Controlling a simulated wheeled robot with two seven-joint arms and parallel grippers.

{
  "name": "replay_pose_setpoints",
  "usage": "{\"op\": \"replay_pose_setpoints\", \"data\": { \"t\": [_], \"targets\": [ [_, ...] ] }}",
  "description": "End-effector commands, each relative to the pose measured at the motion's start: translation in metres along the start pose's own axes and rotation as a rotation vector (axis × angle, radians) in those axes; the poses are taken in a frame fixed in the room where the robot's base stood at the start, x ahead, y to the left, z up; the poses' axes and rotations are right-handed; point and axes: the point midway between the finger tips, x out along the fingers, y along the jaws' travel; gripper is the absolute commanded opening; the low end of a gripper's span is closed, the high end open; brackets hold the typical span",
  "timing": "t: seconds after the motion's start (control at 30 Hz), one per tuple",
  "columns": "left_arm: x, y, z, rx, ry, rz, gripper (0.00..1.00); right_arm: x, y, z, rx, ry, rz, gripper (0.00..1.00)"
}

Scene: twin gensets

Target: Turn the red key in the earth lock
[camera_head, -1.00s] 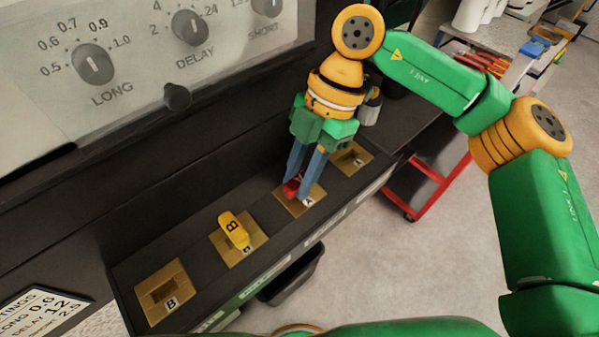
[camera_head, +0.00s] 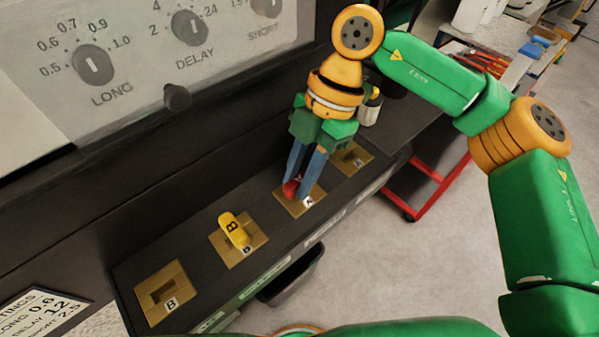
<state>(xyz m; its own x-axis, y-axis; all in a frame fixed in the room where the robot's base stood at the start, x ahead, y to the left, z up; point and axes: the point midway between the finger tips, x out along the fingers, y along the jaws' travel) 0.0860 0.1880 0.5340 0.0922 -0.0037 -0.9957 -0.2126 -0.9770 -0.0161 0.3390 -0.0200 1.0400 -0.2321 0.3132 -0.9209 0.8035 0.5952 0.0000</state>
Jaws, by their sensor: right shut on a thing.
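The red key (camera_head: 290,189) stands in a brass lock plate (camera_head: 312,207) marked A, on the dark ledge. My right gripper (camera_head: 298,188) comes down from above and is shut on the red key, hiding much of it. The label on the key is mostly covered. My left gripper is not in view.
A yellow key (camera_head: 235,230) marked B stands in another brass plate (camera_head: 257,240). Empty-looking brass plates lie at the ledge's near left (camera_head: 162,311) and far right (camera_head: 352,160). A grey panel with knobs (camera_head: 97,68) rises behind. A red-framed cart (camera_head: 430,190) stands at right.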

Motion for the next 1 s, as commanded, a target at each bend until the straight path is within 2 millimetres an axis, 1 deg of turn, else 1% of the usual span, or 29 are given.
{"op": "replay_pose_setpoints", "data": {
  "t": [0.33, 0.37, 0.47, 0.6, 0.8, 0.93, 1.0],
  "targets": [
    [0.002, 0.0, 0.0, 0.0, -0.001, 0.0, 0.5, 0.001, 0.0, 0.0, 0.008, 0.0, 0.005, 0.0],
    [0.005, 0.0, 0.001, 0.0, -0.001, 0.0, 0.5, 0.002, 0.0, 0.001, 0.026, -0.001, 0.013, 0.0],
    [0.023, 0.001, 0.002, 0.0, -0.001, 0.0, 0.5, 0.007, 0.0, 0.004, 0.16, -0.002, 0.074, 0.0],
    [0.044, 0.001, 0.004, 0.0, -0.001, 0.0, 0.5, 0.007, -0.001, 0.003, 0.353, -0.002, 0.156, 0.0],
    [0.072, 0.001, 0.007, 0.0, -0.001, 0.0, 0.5, 0.008, -0.001, 0.003, 0.597, -0.002, 0.259, 0.0],
    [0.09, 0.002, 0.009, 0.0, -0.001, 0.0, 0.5, 0.007, -0.001, 0.003, 0.709, -0.002, 0.308, 0.0],
    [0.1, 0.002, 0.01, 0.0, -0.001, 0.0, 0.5, 0.008, -0.001, 0.003, 0.731, -0.008, 0.309, 0.0]
  ]
}}
